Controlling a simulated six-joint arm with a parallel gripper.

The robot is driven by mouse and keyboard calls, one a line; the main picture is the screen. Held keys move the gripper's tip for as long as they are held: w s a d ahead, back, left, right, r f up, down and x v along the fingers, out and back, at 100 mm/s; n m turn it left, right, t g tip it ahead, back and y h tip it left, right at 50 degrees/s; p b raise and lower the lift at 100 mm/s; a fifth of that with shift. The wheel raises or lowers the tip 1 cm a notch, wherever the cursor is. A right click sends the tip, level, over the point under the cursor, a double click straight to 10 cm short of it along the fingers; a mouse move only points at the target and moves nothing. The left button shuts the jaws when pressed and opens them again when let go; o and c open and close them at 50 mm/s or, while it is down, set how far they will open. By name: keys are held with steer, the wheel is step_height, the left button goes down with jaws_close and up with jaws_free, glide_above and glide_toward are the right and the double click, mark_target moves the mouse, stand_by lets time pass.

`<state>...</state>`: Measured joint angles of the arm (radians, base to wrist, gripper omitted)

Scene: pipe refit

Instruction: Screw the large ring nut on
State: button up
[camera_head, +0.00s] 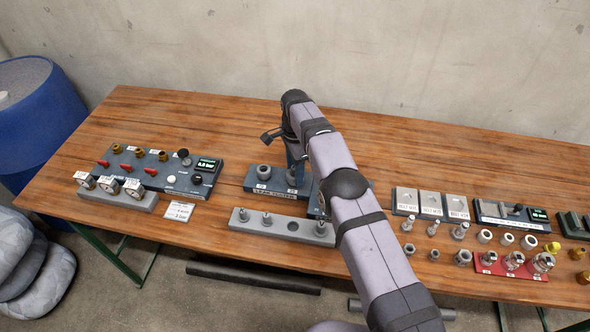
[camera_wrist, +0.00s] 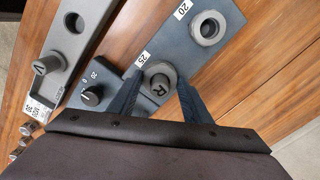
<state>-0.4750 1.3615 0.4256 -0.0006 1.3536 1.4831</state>
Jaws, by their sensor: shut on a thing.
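My gripper (camera_wrist: 160,88) is shut on the large ring nut (camera_wrist: 150,71), a grey ring at the place marked 25 on the blue-grey leak tester (camera_wrist: 180,58). The nut sits around a grey part with a dark mark on its top, between the two dark fingers. How far it is threaded cannot be told. A second grey ring fitting (camera_wrist: 208,28) stands at the place marked 20, apart from the fingers. In the head view the leak tester (camera_head: 262,189) shows left of my arm, with the 20 fitting (camera_head: 264,172). My arm partly hides the gripped nut there.
A grey rack (camera_head: 265,231) with upright parts and an open hole stands in front of the tester. A dark knob (camera_wrist: 91,95) is close to the fingers. A gauge panel (camera_head: 150,172) is at left. Plates, loose fittings and a red tray (camera_head: 510,272) are at right. The table's back is clear.

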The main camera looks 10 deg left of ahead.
steer(key=shift+m, duration=0.3)
steer(key=m, duration=0.5)
steer(key=shift+m, duration=0.3)
steer(key=shift+m, duration=0.3)
steer(key=m, duration=0.5)
steer(key=shift+m, duration=0.3)
steer(key=o, duration=1)
steer(key=shift+o, duration=0.2)
